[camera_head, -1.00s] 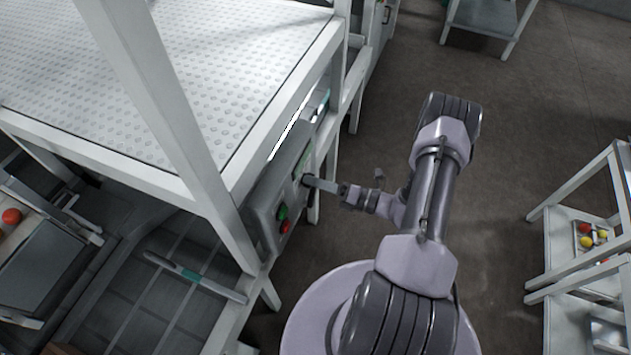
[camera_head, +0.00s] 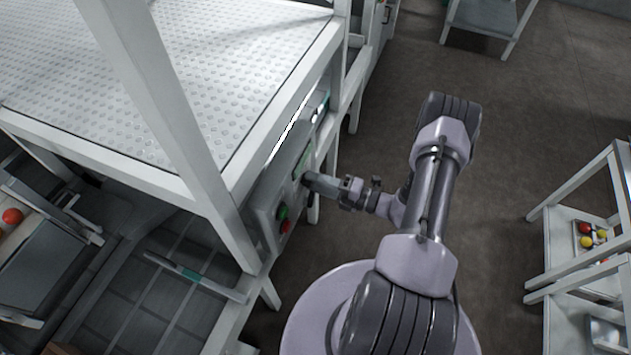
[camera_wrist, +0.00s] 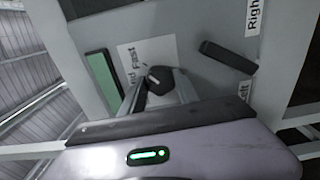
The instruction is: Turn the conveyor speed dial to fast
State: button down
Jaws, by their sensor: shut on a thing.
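The speed dial (camera_wrist: 160,76) is a dark round knob with a small white mark, set on the grey control panel. In the wrist view my gripper (camera_wrist: 158,90) has one finger on each side of the knob and is shut on it. A white label (camera_wrist: 140,55) beside the dial reads "Fast", with part of another word, apparently "Mid". The white mark lies on the label side, but I cannot tell its exact setting. In the head view my gripper (camera_head: 307,179) meets the face of the control box (camera_head: 266,199) and hides the dial.
A green button (camera_head: 283,212) and a red button (camera_head: 286,227) sit on the box near my gripper. A black lever (camera_wrist: 228,57) stands beside the dial, between "Right" and "Left" labels. A white frame post (camera_head: 165,110) rises close by.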

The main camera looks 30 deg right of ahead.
jog(key=c, duration=0.9)
grip_release()
jog(key=p+v, duration=0.2)
jog(key=v, duration=1.5)
jog(key=shift+s+p, duration=0.2)
jog(key=shift+p, duration=0.15)
jog(key=shift+d, duration=0.15)
